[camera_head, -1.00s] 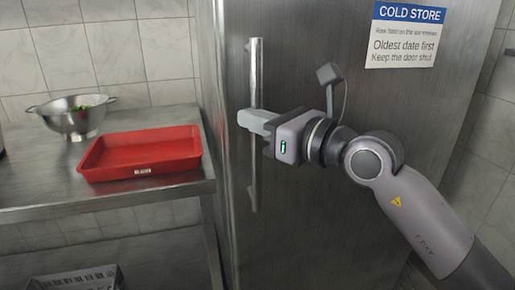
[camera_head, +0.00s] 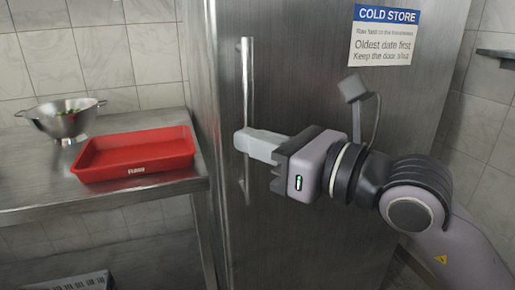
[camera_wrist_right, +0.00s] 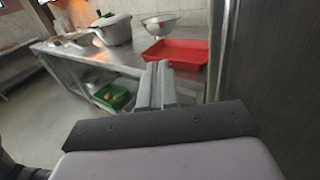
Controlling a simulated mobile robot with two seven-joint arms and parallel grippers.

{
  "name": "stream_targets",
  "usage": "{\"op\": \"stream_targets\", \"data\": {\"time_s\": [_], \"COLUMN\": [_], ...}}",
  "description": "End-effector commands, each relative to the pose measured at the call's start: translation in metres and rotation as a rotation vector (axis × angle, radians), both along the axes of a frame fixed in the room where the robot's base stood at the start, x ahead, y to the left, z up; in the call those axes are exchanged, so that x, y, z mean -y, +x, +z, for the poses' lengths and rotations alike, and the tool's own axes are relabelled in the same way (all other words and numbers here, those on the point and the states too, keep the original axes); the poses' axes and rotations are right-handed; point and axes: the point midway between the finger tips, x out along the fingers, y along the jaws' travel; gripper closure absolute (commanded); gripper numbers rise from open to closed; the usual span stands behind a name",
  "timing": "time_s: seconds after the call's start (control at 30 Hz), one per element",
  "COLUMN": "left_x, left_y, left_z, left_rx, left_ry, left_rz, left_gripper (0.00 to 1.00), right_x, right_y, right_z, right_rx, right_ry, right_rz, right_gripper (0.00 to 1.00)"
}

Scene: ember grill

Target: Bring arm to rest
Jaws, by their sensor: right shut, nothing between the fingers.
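My right gripper (camera_head: 243,141) is in front of the steel cold store door (camera_head: 320,80), beside its vertical handle (camera_head: 247,90). Its fingers point left and cover part of the handle in the head view. In the right wrist view the two fingers (camera_wrist_right: 155,86) lie together, with nothing between them. The cold store door looks shut. My left gripper is in neither view.
The wrist view also shows a large pot (camera_wrist_right: 110,28) and a green crate (camera_wrist_right: 112,97) on a lower shelf.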

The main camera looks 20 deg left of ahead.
Motion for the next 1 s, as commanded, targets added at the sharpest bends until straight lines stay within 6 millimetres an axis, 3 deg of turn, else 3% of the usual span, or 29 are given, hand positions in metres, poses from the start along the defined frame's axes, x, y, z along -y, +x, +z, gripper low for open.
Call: {"op": "stream_targets", "data": {"time_s": [0.47, 0.63, 0.77, 0.87, 1.0], "left_x": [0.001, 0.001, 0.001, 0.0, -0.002], "left_y": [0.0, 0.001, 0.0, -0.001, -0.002], "left_z": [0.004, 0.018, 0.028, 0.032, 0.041], "left_rx": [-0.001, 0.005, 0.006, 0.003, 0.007], "left_ry": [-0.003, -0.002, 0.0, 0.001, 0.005], "left_rz": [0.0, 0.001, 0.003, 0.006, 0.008], "left_gripper": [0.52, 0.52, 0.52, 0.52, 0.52], "right_x": [0.01, 0.025, 0.05, 0.075, 0.117], "right_y": [-0.016, -0.021, -0.014, -0.003, 0.018], "right_z": [-0.002, -0.006, -0.008, -0.016, -0.041], "right_rx": [-0.078, -0.356, -0.625, -0.826, -1.099], "right_ry": [0.049, 0.263, 0.501, 0.696, 0.981], "right_rz": [0.031, 0.132, 0.187, 0.194, 0.155], "right_gripper": [1.0, 1.0, 1.0, 1.0, 1.0]}}
